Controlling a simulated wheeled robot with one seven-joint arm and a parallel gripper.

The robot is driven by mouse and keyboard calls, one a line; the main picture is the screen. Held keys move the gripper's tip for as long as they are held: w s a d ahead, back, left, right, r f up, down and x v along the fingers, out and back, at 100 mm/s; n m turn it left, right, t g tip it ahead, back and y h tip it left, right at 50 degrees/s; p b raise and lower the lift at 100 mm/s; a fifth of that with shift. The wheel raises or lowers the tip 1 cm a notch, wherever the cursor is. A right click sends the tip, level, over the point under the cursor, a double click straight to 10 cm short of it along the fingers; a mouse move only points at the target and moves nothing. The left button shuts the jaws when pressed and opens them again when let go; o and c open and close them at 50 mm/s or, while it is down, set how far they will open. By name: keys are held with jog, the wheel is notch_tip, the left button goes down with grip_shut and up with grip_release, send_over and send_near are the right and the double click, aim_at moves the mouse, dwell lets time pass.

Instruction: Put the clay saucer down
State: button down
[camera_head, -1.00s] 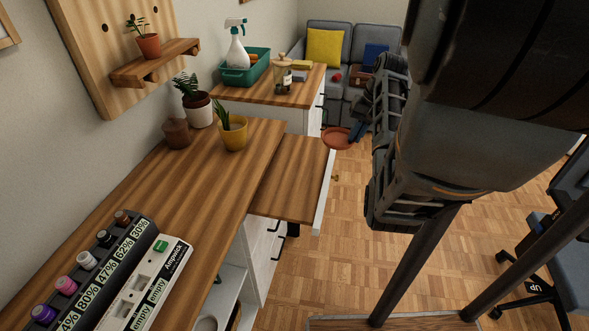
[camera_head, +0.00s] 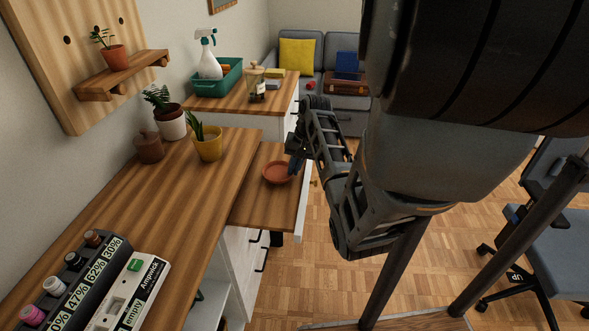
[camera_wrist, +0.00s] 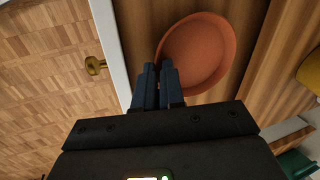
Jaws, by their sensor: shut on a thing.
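The clay saucer (camera_head: 277,173) is a shallow reddish-brown dish over the lower wooden surface (camera_head: 252,210) beside the desk. My gripper (camera_head: 294,165) is shut on the saucer's rim, on its right side in the head view. In the wrist view, the fingers (camera_wrist: 158,80) meet at the left edge of the saucer (camera_wrist: 203,50), which looks empty. The saucer looks roughly level. I cannot tell whether its underside touches the wood or is slightly above it.
A yellow pot (camera_head: 208,147) with a plant, a white pot (camera_head: 170,122) and a brown pot (camera_head: 149,148) stand on the desk at left. The lower surface has a white edge and a brass knob (camera_wrist: 95,65). Bare wood lies in front of the saucer.

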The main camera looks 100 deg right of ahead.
jog(key=shift+f, duration=0.6)
jog(key=shift+f, duration=0.15)
jog(key=c, duration=1.5)
grip_release()
jog(key=p+v, duration=0.1)
jog(key=v, duration=1.1)
